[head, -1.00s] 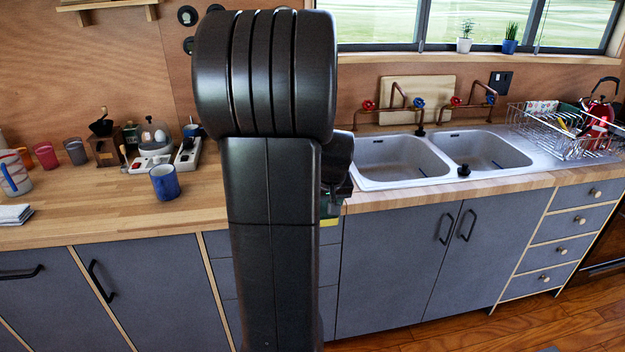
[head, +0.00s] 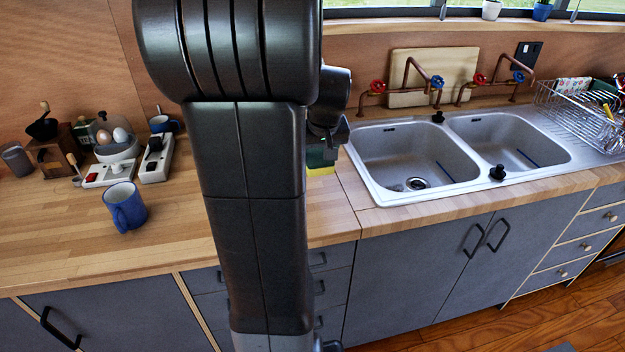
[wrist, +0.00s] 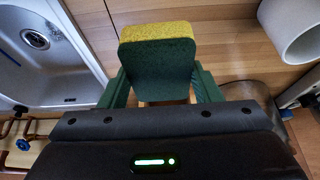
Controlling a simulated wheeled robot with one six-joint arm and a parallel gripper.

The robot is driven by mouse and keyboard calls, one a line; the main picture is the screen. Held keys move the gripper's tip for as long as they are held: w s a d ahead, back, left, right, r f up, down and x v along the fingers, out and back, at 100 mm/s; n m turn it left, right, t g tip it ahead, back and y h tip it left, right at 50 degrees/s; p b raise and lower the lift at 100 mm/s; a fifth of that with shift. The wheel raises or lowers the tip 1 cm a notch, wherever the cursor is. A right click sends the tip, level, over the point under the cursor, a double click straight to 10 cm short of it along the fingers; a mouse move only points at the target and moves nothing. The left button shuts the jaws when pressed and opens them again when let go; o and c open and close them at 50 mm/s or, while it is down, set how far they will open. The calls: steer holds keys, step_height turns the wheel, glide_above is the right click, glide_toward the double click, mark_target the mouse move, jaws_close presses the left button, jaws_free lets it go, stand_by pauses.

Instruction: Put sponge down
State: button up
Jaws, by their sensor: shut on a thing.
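In the wrist view a sponge (wrist: 157,66), dark green with a yellow layer, sits between the two green fingers of my gripper (wrist: 160,88). My gripper is shut on it, over the wooden counter (wrist: 215,45). In the head view the sponge (head: 320,166) shows only in part, beside my dark arm, which hides most of my gripper. It is just left of the sink. I cannot tell whether the sponge touches the counter.
The double sink (head: 415,160) with its copper taps is to the right. A blue mug (head: 125,207) stands on the counter to the left, near several small appliances. A dish rack (head: 590,110) is at the far right. The counter between mug and arm is clear.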

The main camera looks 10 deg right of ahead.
mark_target(322, 165)
step_height(322, 165, down, 10)
steer(key=shift+r, duration=0.15)
stand_by(0.3)
steer(key=o, duration=0.9)
steer(key=shift+o, duration=0.2)
steer(key=shift+s+r, duration=0.15)
steer(key=shift+r, duration=0.35)
steer(key=v, duration=1.1)
steer(key=shift+s, duration=0.15)
steer(key=shift+f, duration=0.2)
